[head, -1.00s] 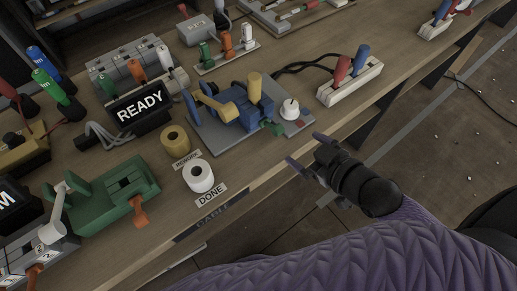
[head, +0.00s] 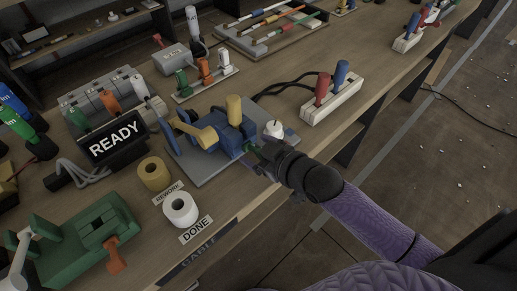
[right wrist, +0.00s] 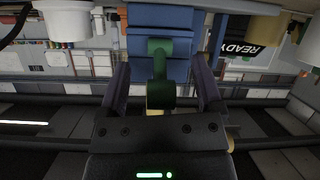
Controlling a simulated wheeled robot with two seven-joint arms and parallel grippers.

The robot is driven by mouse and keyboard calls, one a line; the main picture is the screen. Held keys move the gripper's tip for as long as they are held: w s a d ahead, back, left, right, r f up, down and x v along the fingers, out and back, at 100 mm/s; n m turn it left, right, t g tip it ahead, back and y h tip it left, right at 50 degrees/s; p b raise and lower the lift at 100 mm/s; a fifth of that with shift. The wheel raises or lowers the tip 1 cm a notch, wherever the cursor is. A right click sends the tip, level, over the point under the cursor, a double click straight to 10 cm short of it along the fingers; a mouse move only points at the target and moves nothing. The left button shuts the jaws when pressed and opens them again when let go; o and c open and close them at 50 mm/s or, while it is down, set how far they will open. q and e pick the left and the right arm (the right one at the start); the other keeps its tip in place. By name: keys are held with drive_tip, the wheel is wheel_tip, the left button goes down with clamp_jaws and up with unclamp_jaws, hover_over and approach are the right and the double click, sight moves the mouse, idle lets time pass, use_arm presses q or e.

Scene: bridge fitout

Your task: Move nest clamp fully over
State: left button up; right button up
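A blue clamp fixture (head: 228,135) stands on a grey plate (head: 206,172) on the bench. It carries a yellow arm (head: 193,130), an upright yellow grip (head: 234,108) and a small green handle (head: 248,147) on its near side. My right gripper (head: 258,157) is at this near side, by the green handle. In the right wrist view, the two fingers of my right gripper (right wrist: 162,88) stand apart on either side of the green handle (right wrist: 159,62), with gaps beside it. The blue body (right wrist: 160,18) lies beyond. Which part is the nest clamp is not marked. My left gripper is not in view.
A white knob (head: 273,130) sits on the plate close to my right gripper. A white block with red and blue handles (head: 331,98) is to the right. A READY display (head: 114,140) and yellow and white rings (head: 180,209) lie left. The bench's front edge runs under my right arm.

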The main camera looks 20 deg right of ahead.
drive_tip(key=c, duration=1)
drive_tip(key=shift+f, duration=0.15)
drive_tip(key=shift+s+f+t+y+b, duration=0.15)
drive_tip(key=shift+f+t+y+b, duration=0.15)
drive_tip(key=shift+t+b, duration=0.45)
drive_tip(key=t+b, duration=0.2)
drive_tip(key=f+t+y+b, duration=0.1)
drive_tip(key=b, duration=0.2)
drive_tip(key=shift+s+d+f+t, duration=0.1)
drive_tip(key=shift+f+t, duration=0.2)
drive_tip(key=shift+t, duration=0.05)
drive_tip(key=shift+f+t+y+b, duration=0.1)
drive_tip(key=shift+t+y+b, duration=0.35)
drive_tip(key=shift+b, duration=0.35)
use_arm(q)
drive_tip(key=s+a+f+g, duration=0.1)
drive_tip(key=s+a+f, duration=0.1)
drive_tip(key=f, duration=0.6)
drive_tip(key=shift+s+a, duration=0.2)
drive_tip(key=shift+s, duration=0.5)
use_arm(e)
drive_tip(key=shift+t, duration=0.25)
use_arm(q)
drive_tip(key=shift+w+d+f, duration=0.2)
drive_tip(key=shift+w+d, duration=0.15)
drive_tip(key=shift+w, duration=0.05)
